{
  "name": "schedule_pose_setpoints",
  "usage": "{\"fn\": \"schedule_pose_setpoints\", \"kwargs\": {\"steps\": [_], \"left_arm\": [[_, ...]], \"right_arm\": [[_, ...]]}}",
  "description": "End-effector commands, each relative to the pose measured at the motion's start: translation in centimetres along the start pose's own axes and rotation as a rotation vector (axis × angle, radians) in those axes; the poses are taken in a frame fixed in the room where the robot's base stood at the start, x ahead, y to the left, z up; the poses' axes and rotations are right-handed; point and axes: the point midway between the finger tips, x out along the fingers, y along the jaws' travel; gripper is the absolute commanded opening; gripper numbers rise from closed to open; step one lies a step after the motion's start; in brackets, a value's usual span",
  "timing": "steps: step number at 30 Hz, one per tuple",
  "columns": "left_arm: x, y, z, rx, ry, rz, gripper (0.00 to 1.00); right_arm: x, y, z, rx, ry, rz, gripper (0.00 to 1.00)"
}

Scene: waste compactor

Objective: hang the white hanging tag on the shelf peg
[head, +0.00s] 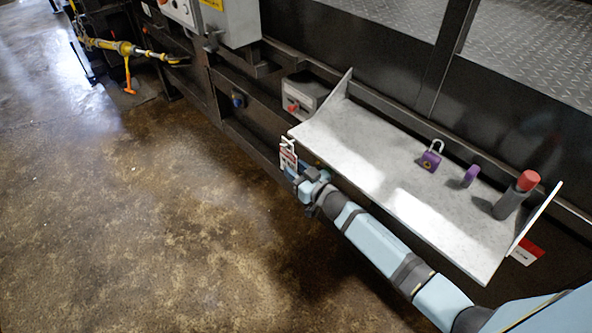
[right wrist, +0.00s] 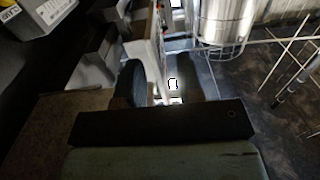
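The white hanging tag (head: 289,156), with red and dark print, is at the near left corner of the grey shelf (head: 365,150). In the head view it shows upright, just beyond my right gripper (head: 303,183). Whether it hangs on a peg there cannot be told; no peg shows clearly. In the right wrist view the dark fingers of my right gripper (right wrist: 169,82) stand apart with a gap between them. A pale upright piece shows beside the left finger; I cannot tell whether it is tag or shelf. My left gripper is not in view.
On the shelf stand a purple padlock (head: 432,156), a purple ring-like item (head: 470,175) and a grey bottle with a red cap (head: 515,195). A raised side wall closes each shelf end. The dark machine frame lies behind. The brown floor (head: 140,230) at left is clear.

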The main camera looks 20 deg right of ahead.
Motion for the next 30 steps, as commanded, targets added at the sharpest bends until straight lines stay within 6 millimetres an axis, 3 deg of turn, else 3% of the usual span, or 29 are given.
{"fn": "schedule_pose_setpoints", "kwargs": {"steps": [5, 18, 24, 30], "left_arm": [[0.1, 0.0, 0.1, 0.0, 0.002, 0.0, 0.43], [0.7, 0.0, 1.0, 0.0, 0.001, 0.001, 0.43], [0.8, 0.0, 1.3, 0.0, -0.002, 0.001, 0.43], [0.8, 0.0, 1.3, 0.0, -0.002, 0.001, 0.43]], "right_arm": [[-1.9, 0.1, 0.2, -0.002, -0.003, 0.0, 0.34], [-11.3, 0.0, 0.2, 0.0, -0.002, 0.0, 0.34], [-13.4, 0.0, 0.1, 0.0, -0.001, 0.0, 0.34], [-13.8, 0.0, 0.0, 0.0, 0.0, 0.0, 0.34]]}}
